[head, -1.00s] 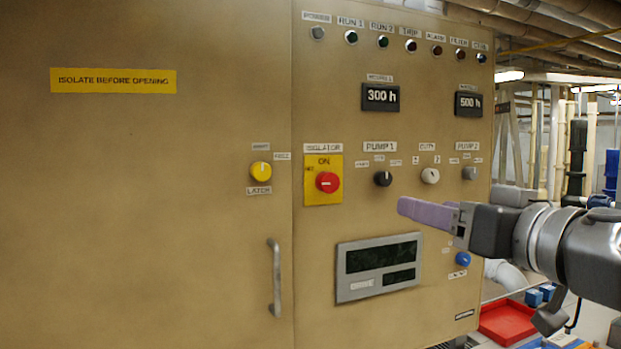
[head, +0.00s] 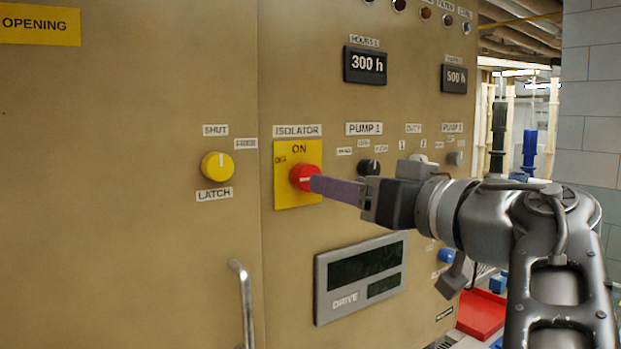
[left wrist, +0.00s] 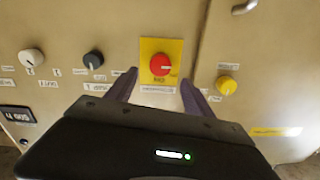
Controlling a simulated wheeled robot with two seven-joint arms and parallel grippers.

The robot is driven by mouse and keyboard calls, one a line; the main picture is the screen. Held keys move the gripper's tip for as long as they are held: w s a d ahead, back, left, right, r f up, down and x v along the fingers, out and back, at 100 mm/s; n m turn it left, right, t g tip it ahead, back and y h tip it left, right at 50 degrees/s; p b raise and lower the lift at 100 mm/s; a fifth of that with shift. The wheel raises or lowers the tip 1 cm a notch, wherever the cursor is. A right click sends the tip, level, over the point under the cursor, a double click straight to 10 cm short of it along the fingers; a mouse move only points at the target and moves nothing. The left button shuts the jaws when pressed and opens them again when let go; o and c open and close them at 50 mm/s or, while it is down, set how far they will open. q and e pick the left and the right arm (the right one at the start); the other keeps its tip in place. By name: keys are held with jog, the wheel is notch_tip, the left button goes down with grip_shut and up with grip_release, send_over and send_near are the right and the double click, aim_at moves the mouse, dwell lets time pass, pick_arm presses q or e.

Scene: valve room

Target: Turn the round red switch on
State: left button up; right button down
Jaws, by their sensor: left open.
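The round red switch (head: 304,178) sits on a yellow plate (head: 284,198) under the ISOLATOR label. ON is printed above it and OFF at its upper left. Its pale mark lies roughly level, toward the OFF side. The only gripper in the head view (head: 316,184) enters from the right but matches the left wrist view, so I take it as my left. Its purple fingers reach the switch's right edge in the picture. In the left wrist view, upside down, the open fingers (left wrist: 159,78) flank the red switch (left wrist: 160,64) with gaps. Contact cannot be told.
A yellow latch knob (head: 217,166) is left of the switch, above a door handle (head: 243,300). A grey display (head: 360,277) is below. A red tray (head: 481,313) lies at lower right.

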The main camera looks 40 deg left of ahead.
aim_at(305, 177)
pick_arm(q)
jog(key=p+x, duration=0.1)
jog(key=x, duration=0.7)
jog(key=shift+p, duration=0.35)
grip_shut()
dwell(0.4)
